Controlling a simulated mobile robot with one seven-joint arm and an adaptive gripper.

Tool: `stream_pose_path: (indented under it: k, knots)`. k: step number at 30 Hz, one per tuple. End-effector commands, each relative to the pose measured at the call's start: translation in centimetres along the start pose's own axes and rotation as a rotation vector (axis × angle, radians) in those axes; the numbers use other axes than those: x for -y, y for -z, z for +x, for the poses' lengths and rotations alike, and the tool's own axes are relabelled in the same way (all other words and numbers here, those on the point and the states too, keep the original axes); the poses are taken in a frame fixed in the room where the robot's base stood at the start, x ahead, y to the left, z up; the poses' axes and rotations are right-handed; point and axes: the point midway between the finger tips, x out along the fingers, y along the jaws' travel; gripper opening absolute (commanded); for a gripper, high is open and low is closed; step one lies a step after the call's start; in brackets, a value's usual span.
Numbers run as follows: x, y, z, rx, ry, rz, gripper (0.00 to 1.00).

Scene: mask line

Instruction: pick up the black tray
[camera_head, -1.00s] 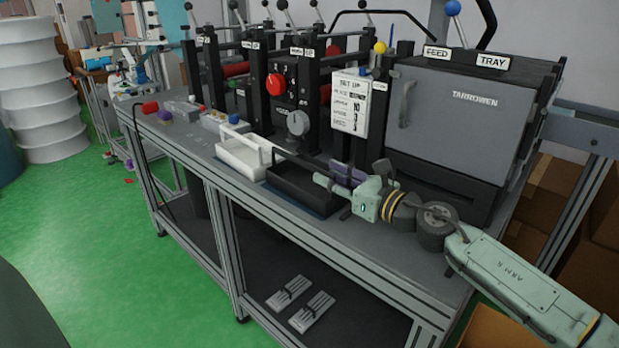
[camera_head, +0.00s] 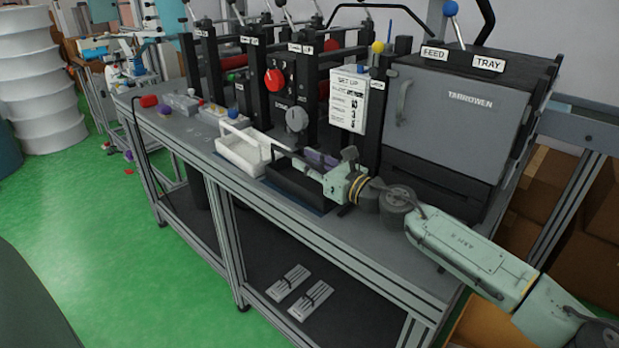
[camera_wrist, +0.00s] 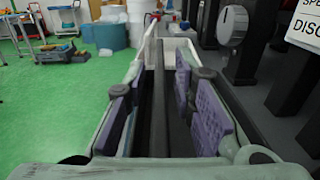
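The black tray (camera_head: 284,184) sits on the front part of the bench top, to the right of the white tray (camera_head: 238,157). A long bar handle rises over the black tray. My gripper (camera_head: 322,160) is over the right part of the black tray and hides part of it. In the wrist view, my gripper's purple pads stand wide apart, with the dark handle bar (camera_wrist: 158,95) running between them. A gap shows on each side of the bar. I cannot tell how deep the fingers reach. The white tray also shows ahead (camera_wrist: 180,48).
The grey Tarrowen feeder box (camera_head: 455,120) stands behind and right of my arm. Black posts and a dial (camera_head: 297,119) stand behind the trays. A white set-up sign (camera_head: 348,98) is close behind my gripper. The bench's front edge is close in front of the trays.

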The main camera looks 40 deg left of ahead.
Motion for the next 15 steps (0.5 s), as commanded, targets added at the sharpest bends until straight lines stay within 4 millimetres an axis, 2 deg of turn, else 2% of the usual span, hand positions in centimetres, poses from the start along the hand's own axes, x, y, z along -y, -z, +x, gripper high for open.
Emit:
stream_pose_path:
  k: [1, 9, 15]
  knots:
    - [0.00, -0.02, -0.01, 0.000, 0.000, 0.000, 0.18]
    - [0.00, -0.03, -0.02, 0.000, 0.000, 0.000, 0.00]
    - [0.00, -0.03, -0.02, 0.000, 0.000, 0.000, 0.00]
